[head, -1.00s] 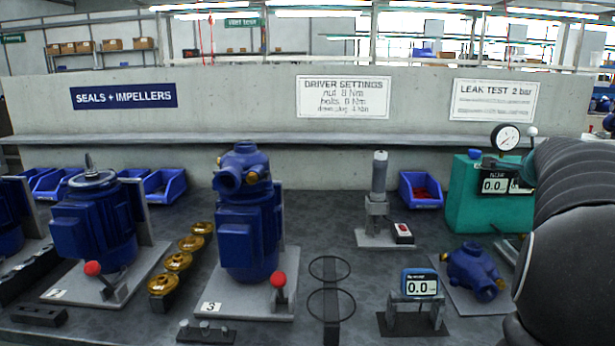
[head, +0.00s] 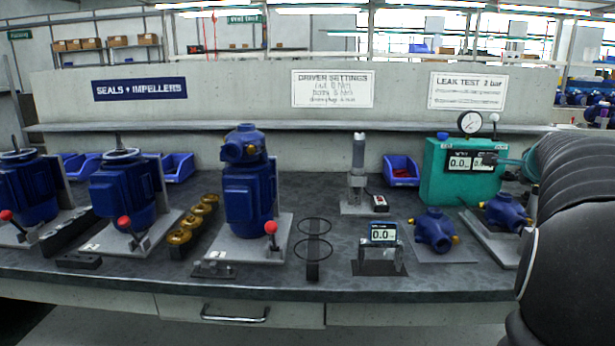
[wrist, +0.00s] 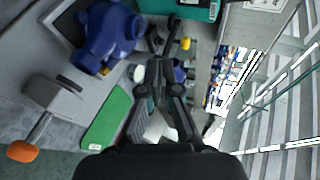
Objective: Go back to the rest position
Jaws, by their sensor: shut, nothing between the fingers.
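My gripper (wrist: 160,70) shows in the wrist view, with its black fingers together and nothing between them. It is in the air near the right end of the bench. A blue pump housing (wrist: 108,38) is at the upper left of that view, apart from the fingers. In the head view my dark arm fills the right edge, and the gripper itself is hidden or out of frame. Two blue pump housings show there, one on a grey plate (head: 434,230) and one farther right (head: 504,211), beside my arm.
The green leak tester (head: 460,170) with its gauge stands at the back right. Blue motor units (head: 250,195) with red-knobbed levers stand left. A small display (head: 383,233) stands near the bench front. In the wrist view, an orange-knobbed lever (wrist: 22,151) and a green pad (wrist: 108,118) are at left.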

